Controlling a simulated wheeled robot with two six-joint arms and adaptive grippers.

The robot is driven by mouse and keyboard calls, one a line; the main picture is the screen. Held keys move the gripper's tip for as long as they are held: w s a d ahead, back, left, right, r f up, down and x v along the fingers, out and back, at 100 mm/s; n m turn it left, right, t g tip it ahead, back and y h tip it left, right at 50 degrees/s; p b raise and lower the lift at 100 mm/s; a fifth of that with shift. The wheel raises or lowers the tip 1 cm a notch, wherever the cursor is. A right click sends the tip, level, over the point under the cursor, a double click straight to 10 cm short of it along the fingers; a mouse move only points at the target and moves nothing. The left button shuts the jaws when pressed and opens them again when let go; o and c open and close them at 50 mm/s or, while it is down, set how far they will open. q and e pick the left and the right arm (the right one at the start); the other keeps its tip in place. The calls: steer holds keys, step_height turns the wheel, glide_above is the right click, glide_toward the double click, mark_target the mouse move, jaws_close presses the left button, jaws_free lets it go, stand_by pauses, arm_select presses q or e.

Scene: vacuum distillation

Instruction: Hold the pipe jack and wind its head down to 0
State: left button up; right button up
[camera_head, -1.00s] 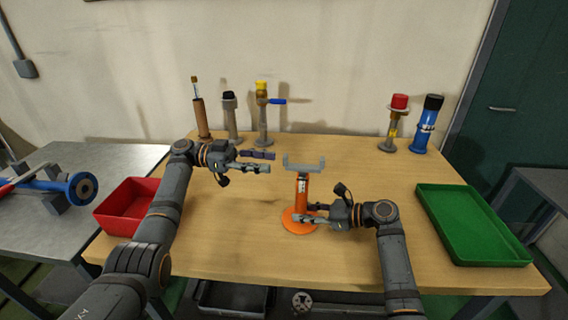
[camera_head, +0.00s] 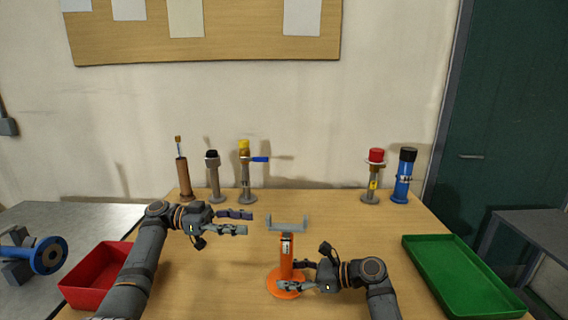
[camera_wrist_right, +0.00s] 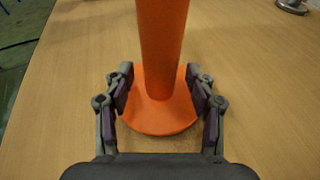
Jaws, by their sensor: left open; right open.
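The pipe jack (camera_head: 286,262) stands upright on the table, with an orange post, a round orange base and a grey U-shaped head (camera_head: 288,224) on top. My right gripper (camera_head: 296,275) is open low at the post, just above the base. In the right wrist view the orange post (camera_wrist_right: 161,45) rises between the open fingers (camera_wrist_right: 160,88), with gaps on both sides. My left gripper (camera_head: 248,222) is open and empty, left of the head and at about its height in the picture. The scale on the post is too small to read.
A red tray (camera_head: 82,296) lies at the left and a green tray (camera_head: 420,262) at the right. Several capped pipe fittings, among them a blue one (camera_head: 404,178), stand along the back edge. The table between is clear.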

steer(key=v, duration=1.2)
steer(key=o, duration=0.4)
steer(key=p+v, duration=0.4)
steer(key=shift+s+r, duration=0.1)
steer(key=shift+r, duration=0.2)
steer(key=p+v, duration=0.3)
steer(key=v, duration=0.2)
steer(key=shift+f+p, duration=0.1)
steer(key=shift+p, duration=0.25)
